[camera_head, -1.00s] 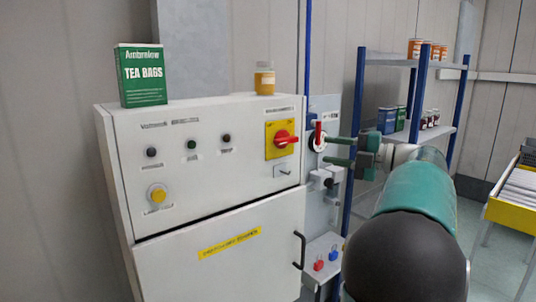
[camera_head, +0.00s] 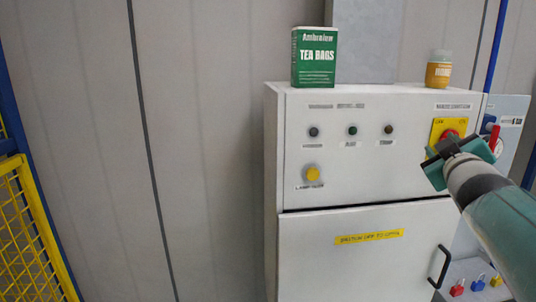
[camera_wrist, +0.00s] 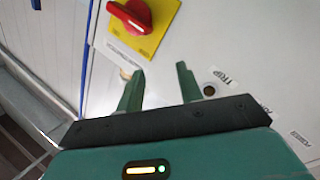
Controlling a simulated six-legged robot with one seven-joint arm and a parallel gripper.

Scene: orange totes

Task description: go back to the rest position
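My gripper (camera_head: 458,158) is in front of the upper right of a white control cabinet (camera_head: 300,245) in the head view. In the wrist view my gripper (camera_wrist: 160,88) shows two green fingers spread apart with nothing between them. A red rotary switch on a yellow plate (camera_wrist: 130,14) lies beyond the fingertips, up and to the left, apart from them. In the head view the arm partly covers this switch (camera_head: 449,134).
A green tea bag box (camera_head: 315,58) and an orange-labelled jar (camera_head: 439,70) stand on the cabinet. Its door has a black handle (camera_head: 441,265). Red and blue padlocks (camera_head: 478,284) sit at lower right. A yellow mesh fence (camera_head: 25,235) stands at left.

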